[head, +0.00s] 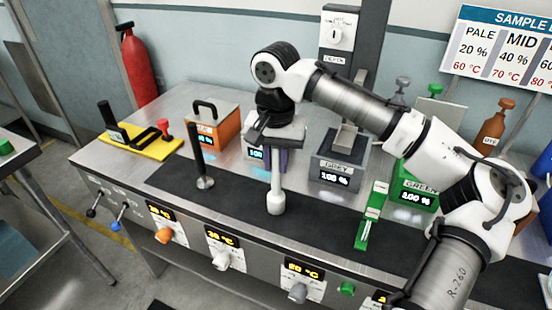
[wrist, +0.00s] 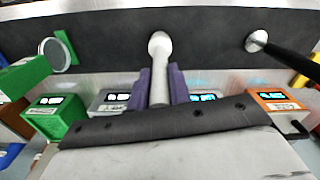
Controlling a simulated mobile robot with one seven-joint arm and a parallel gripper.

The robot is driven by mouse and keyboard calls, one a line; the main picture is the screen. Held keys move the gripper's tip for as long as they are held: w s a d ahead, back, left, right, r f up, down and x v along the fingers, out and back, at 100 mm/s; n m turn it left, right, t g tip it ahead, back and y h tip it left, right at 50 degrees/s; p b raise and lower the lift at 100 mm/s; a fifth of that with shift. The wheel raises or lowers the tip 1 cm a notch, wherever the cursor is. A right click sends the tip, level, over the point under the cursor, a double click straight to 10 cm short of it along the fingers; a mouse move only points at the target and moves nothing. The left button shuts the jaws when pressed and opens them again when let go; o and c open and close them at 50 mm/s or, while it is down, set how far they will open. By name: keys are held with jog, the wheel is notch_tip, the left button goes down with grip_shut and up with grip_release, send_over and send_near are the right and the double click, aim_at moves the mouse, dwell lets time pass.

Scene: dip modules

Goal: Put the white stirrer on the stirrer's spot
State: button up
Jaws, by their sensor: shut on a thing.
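The white stirrer (head: 276,198) hangs upright below my gripper (head: 275,146), over the dark strip along the bench front. Its thick foot is at or just above the strip; I cannot tell whether it touches. In the wrist view the white stirrer (wrist: 159,45) points away from my gripper, with purple parts on both sides of its shaft. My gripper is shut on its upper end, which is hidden. No marking that I can make out as the stirrer's spot shows.
A black stirrer (head: 203,176) stands on the dark strip to the left. A yellow plate (head: 165,152) lies at the left; a green stand (head: 370,215) is right.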

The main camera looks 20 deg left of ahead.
jog(key=o, duration=0.4)
jog(key=shift+f, duration=0.15)
jog(key=o, duration=0.5)
notch_tip(320, 180, up, 12)
jog(key=shift+r+b, duration=0.2)
jog(key=shift+b, duration=0.2)
